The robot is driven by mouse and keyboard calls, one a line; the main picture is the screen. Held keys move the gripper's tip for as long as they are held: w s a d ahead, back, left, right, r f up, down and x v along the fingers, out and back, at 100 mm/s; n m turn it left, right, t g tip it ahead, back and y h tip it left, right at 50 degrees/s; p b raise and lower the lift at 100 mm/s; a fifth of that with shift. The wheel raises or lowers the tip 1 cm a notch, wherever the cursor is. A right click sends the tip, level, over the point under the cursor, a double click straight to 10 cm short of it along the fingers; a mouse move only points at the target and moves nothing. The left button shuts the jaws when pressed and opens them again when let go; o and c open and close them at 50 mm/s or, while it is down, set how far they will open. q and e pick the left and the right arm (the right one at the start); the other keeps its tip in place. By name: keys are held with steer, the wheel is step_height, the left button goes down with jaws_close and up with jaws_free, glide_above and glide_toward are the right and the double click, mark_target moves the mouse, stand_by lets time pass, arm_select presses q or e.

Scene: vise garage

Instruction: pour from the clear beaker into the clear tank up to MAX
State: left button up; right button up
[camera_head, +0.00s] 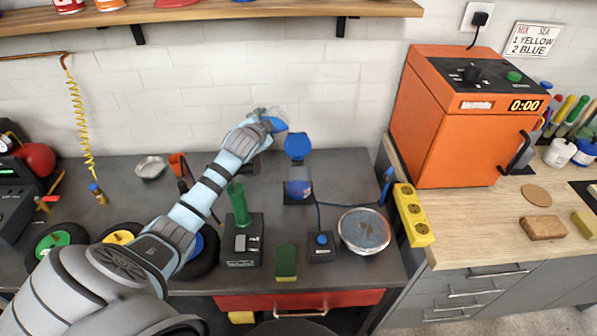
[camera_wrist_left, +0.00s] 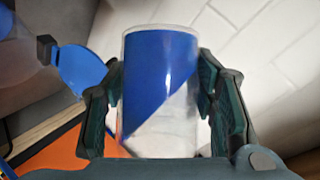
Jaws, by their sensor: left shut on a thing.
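The clear beaker (camera_wrist_left: 160,95) holds blue liquid. It is tilted; the liquid lies slanted toward its mouth. My left gripper (camera_head: 262,124) is shut on it, with a finger on each side in the left wrist view (camera_wrist_left: 158,95). In the head view the beaker (camera_head: 278,123) is up behind and left of the clear tank, partly hidden by the gripper. The clear tank (camera_head: 298,188) stands on the grey bench with a bluish content; its MAX mark is too small to read. A blue round lid (camera_head: 298,147) stands raised behind it. My right gripper is out of view.
A scale-like box with a green cylinder (camera_head: 239,204), a green-yellow sponge (camera_head: 286,262), a button box (camera_head: 321,247) and a round metal dish (camera_head: 364,231) stand near the tank. An orange oven (camera_head: 455,125) is at the right. A shelf (camera_head: 200,16) hangs above.

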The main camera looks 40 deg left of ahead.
arm_select(q)
steer(key=shift+r+m+b, duration=0.3)
steer(key=shift+b, duration=0.05)
steer(key=shift+a+r+m+y+b, duration=0.15)
steer(key=shift+r+m+y+b, duration=0.25)
steer(key=shift+y+b, duration=0.15)
stand_by(1.0)
steer(key=shift+a+r+b, duration=0.1)
steer(key=shift+a+b, duration=0.2)
steer(key=shift+f+m+y+b, duration=0.25)
steer(key=shift+m+y+b, duration=0.4)
steer(key=shift+b, duration=0.85)
stand_by(0.4)
steer(key=shift+d+r+m+p, duration=0.15)
steer(key=shift+r+m+p, duration=0.05)
steer(key=shift+m+p, duration=0.1)
steer(key=shift+r, duration=0.15)
stand_by(0.4)
steer(key=shift+r+m+y+p, duration=0.1)
steer(key=shift+m+y+p, duration=0.15)
steer(key=shift+y+p, duration=0.1)
